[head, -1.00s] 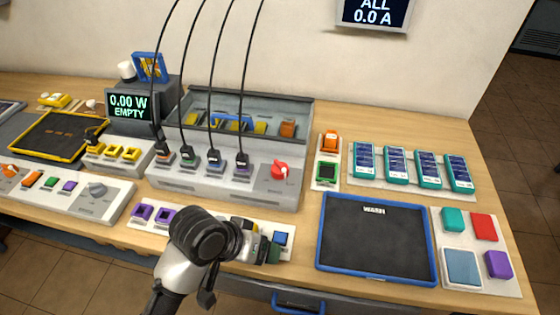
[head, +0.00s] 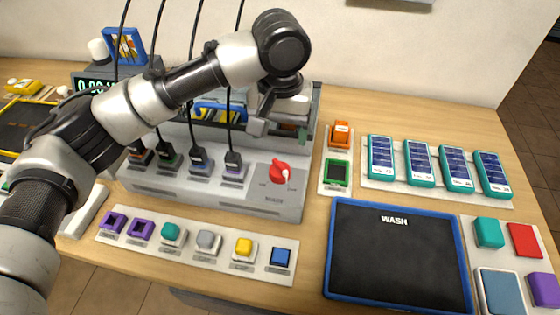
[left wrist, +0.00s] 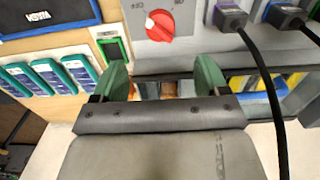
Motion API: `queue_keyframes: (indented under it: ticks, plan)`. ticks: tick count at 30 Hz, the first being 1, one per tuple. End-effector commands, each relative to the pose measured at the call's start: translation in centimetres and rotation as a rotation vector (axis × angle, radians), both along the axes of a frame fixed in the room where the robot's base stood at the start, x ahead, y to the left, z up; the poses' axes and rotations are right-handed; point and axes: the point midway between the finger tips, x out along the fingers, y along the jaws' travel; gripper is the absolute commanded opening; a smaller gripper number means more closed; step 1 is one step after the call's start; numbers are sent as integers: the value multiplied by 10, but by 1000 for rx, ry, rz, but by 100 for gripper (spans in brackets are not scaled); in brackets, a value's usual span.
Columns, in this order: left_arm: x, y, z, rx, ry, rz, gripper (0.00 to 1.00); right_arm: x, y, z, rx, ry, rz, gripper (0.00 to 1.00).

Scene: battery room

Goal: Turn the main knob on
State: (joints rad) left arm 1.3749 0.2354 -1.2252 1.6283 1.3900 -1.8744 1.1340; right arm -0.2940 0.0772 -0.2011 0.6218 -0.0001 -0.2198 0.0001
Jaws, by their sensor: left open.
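The main knob (head: 279,171) is red with a white mark and sits on the right end of the grey charger panel (head: 250,202). In the left wrist view the knob (left wrist: 160,26) shows at the top, beyond the fingertips. The small labels around it are too blurred to read surely. My left gripper (head: 280,130) is open and empty, above the panel's back part and behind the knob in the head view. Its two green-tipped fingers (left wrist: 162,80) are apart in the left wrist view, and neither touches the knob. My right gripper is not in view.
Black cables (head: 230,130) rise from plugs left of the knob. Right of the panel are an orange switch (head: 340,133), several teal battery packs (head: 418,163) and a blue-rimmed wash mat (head: 333,245). A strip of coloured buttons (head: 190,262) lies in front.

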Motion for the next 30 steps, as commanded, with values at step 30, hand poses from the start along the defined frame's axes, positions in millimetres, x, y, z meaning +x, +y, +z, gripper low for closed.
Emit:
queue_keyframes:
  ticks: [30]
  plan:
    - [0, 0, -105, 1, -1, 2, 75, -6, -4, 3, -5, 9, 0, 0]
